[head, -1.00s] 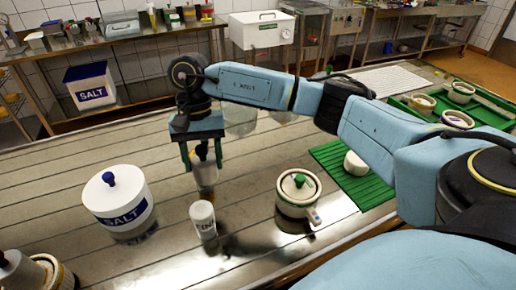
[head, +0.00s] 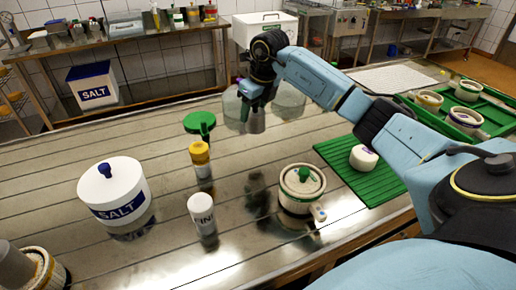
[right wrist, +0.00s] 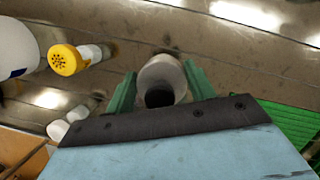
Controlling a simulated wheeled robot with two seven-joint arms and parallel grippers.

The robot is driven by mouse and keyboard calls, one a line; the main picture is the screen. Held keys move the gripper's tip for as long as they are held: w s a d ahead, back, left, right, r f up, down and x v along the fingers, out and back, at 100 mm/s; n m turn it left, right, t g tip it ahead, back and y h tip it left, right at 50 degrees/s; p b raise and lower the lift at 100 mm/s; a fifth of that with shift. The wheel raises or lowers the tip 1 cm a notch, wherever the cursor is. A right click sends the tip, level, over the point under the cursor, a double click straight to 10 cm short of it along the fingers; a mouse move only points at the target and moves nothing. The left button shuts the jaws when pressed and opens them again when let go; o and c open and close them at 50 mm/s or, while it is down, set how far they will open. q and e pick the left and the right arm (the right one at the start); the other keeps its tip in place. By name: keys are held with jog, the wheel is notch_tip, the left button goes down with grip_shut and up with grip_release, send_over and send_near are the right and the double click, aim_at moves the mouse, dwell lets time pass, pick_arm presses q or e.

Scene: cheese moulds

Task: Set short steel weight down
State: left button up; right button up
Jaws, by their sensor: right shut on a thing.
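My right gripper (head: 256,100) is shut on the short steel weight (head: 256,122), a plain grey cylinder, over the far middle of the steel table. In the right wrist view the weight (right wrist: 162,78) stands between the two green fingers of the gripper (right wrist: 160,88), with a dark round end facing the camera. I cannot tell whether its base touches the table.
Clear bowls (head: 290,102) stand close beside and behind the weight. A green mat (head: 380,186) lies right. Table between them is bare.

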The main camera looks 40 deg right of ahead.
jog(key=shift+d+f+b, duration=0.2)
jog(key=shift+f+b, duration=0.15)
jog(key=shift+f, duration=4.6)
pick_arm(q)
jog(key=shift+s+a+f, duration=0.3)
jog(key=shift+f, duration=0.1)
pick_arm(e)
jog(key=shift+f, duration=0.15)
pick_arm(q)
jog(key=shift+w+a, duration=0.1)
pick_arm(e)
jog(key=o, duration=1.4)
jog(key=shift+c, duration=0.2)
